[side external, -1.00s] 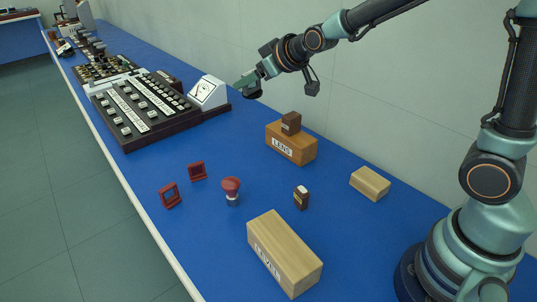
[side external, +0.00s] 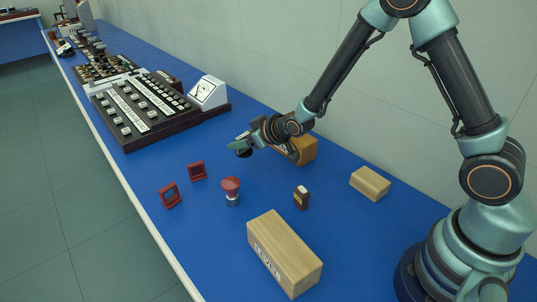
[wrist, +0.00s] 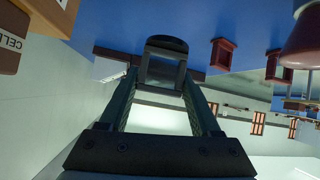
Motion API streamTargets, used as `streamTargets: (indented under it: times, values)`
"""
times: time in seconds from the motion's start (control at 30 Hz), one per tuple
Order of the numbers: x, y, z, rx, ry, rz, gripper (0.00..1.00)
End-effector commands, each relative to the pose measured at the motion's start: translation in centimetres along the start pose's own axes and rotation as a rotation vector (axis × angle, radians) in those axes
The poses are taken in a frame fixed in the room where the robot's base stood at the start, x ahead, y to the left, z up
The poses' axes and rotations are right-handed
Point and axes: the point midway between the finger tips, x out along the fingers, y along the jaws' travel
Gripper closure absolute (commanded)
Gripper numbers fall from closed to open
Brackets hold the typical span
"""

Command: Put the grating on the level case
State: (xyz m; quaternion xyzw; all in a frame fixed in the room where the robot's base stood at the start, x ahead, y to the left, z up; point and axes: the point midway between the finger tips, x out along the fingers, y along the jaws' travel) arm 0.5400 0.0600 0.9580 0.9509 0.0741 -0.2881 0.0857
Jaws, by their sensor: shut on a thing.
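My gripper (side external: 243,146) is shut on a small dark piece, which I take to be the grating (side external: 243,153). It is held above the blue bench, in front of the brown case. In the wrist view the dark piece (wrist: 166,45) sits between the fingertips (wrist: 162,75); its full shape is hard to make out.
A labelled brown case (side external: 306,150) stands behind my gripper, partly hidden by my arm. Two red frames (side external: 197,170), a red-topped knob (side external: 231,187), a small brown bottle (side external: 301,198) and a pale block (side external: 370,183) stand around. A dark keyed console (side external: 145,108) is farther back.

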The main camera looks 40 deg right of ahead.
Motion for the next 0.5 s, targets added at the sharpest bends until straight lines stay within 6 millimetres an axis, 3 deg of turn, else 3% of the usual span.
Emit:
streamTargets:
  times: [0.5]
  values:
    - [2.9,-0.6,4.1,0.0,-0.001,0.0,1.0]
